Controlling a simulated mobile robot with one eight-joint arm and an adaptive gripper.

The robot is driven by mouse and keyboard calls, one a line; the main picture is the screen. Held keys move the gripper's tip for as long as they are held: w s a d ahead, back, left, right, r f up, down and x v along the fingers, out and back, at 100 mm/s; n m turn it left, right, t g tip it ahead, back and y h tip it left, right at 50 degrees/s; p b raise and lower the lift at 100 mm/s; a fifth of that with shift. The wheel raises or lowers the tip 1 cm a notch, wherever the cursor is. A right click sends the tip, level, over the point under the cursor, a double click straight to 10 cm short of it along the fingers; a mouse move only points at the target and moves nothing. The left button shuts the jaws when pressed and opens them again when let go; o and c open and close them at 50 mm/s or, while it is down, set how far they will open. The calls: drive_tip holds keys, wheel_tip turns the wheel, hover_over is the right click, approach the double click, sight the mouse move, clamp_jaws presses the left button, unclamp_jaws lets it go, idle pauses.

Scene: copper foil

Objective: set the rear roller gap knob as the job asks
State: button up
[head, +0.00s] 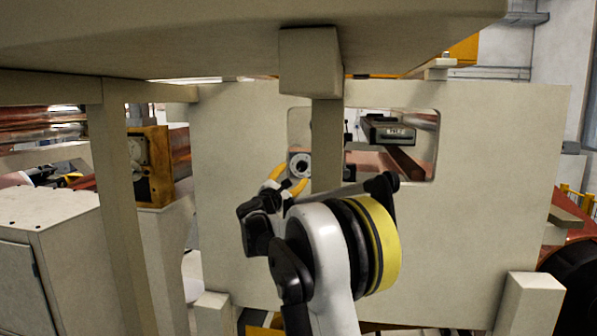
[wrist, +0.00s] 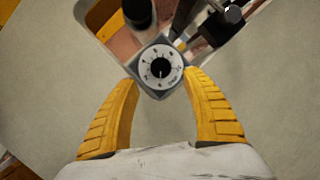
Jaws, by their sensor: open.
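The gap knob is a small black knob (wrist: 160,68) at the centre of a round white dial (wrist: 149,75) with dark marks, on a square grey housing. In the head view the dial (head: 300,165) shows at the left side of the panel's window opening. My gripper (wrist: 160,80) is open, with its yellow fingers on either side of the dial housing and the knob between them in the picture. In the head view my gripper (head: 290,177) is just below and left of the dial. The fingers look apart from the knob. The dial's setting is too small to read.
A large beige panel (head: 480,220) surrounds the window opening. A beige upright post (head: 326,145) stands right of the dial. A dark labelled box (head: 388,131) and a copper-coloured bar (head: 405,160) show through the opening. A black cylindrical part (wrist: 137,14) lies above the dial.

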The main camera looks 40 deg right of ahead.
drive_tip(key=v, duration=0.5)
drive_tip(key=shift+s+a+f, duration=0.1)
drive_tip(key=shift+s+a, duration=0.05)
drive_tip(key=shift+a, duration=0.15)
